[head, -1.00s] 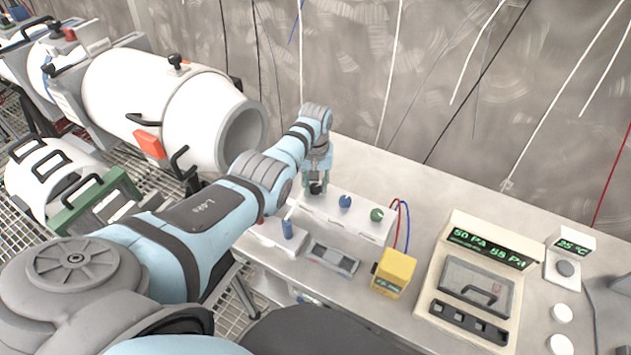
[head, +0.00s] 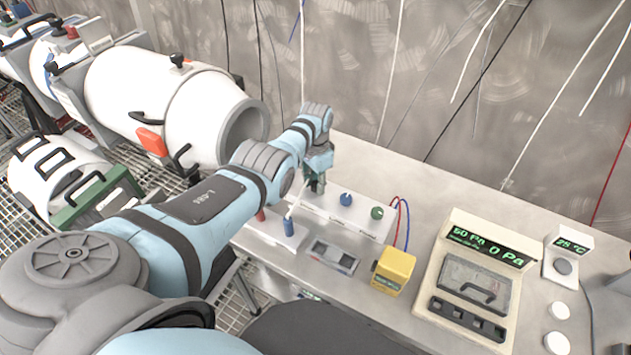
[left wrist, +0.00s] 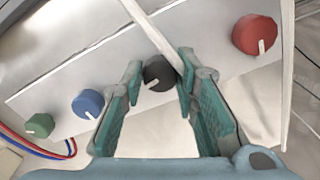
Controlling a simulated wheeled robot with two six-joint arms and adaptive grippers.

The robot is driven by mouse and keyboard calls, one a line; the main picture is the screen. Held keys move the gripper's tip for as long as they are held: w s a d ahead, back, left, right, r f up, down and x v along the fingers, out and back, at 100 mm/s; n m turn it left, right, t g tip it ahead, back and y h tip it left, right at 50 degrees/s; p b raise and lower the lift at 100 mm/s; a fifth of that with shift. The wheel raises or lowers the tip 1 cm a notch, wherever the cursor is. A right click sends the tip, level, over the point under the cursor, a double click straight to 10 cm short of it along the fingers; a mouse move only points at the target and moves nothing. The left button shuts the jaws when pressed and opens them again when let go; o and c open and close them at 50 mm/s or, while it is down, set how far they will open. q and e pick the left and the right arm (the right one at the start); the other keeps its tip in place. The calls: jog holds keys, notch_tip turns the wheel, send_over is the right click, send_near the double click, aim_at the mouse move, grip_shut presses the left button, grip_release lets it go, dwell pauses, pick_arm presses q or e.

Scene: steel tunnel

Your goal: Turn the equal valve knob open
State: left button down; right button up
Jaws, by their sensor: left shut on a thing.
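A white panel box (head: 322,213) on the bench carries a row of knobs. A black knob (left wrist: 158,72) with a white pointer mark sits between the teal fingertips of my left gripper (left wrist: 160,68), which is shut on it. In the head view my left gripper (head: 316,182) is at the panel's left end, and it mostly hides the black knob. A blue knob (head: 346,199) and a green knob (head: 377,213) stand to the right of it. No label reading equal valve is legible. My right gripper is not in view.
A red knob (left wrist: 255,33) and a blue knob (head: 288,226) are nearby. A yellow box (head: 394,271) and a gauge unit (head: 480,276) reading 50 Pa and 0 Pa stand to the right. A white cylindrical chamber (head: 165,95) is at the left.

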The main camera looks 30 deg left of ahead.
pick_arm(q)
jog(key=shift+m, duration=0.8)
jog(key=c, duration=1.2)
grip_release()
jog(key=shift+w, duration=0.1)
jog(key=shift+c, duration=0.2)
jog(key=shift+r, duration=0.1)
notch_tip(320, 180, up, 12)
